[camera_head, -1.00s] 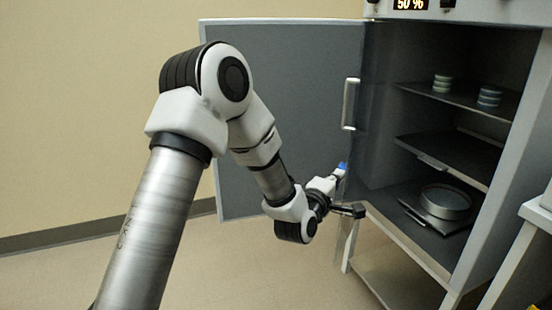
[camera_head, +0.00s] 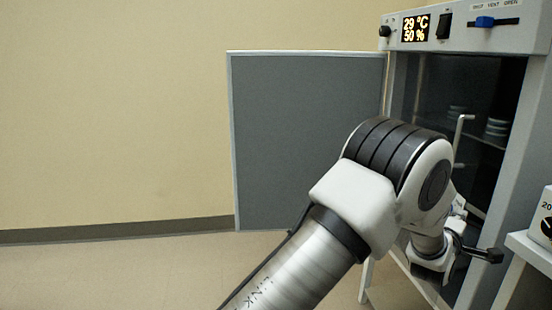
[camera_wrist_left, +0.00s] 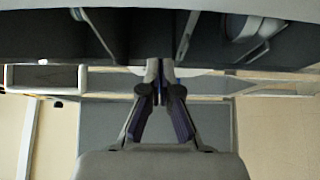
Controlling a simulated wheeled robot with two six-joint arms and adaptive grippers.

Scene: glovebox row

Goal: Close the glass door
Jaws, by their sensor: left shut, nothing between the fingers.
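The glass door (camera_head: 425,90) is a dark see-through pane across the cabinet opening, with a pale upright handle (camera_head: 461,138). I cannot tell whether a gap stays at its free edge. My left gripper (camera_head: 460,207) is below the handle, partly hidden behind my arm. In the left wrist view its fingers (camera_wrist_left: 160,72) are together and empty. That view also shows a pale loop, seemingly the handle (camera_wrist_left: 45,76), off to the left of the fingers. Contact between fingers and door cannot be made out. My right gripper is out of view.
The grey outer door (camera_head: 300,140) stands wide open to the left. The cabinet (camera_head: 505,170) holds shelves with small stacked dishes (camera_head: 497,127), dimmed behind glass. A white table (camera_head: 530,245) with a device (camera_head: 544,215) is at right. Floor at left is clear.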

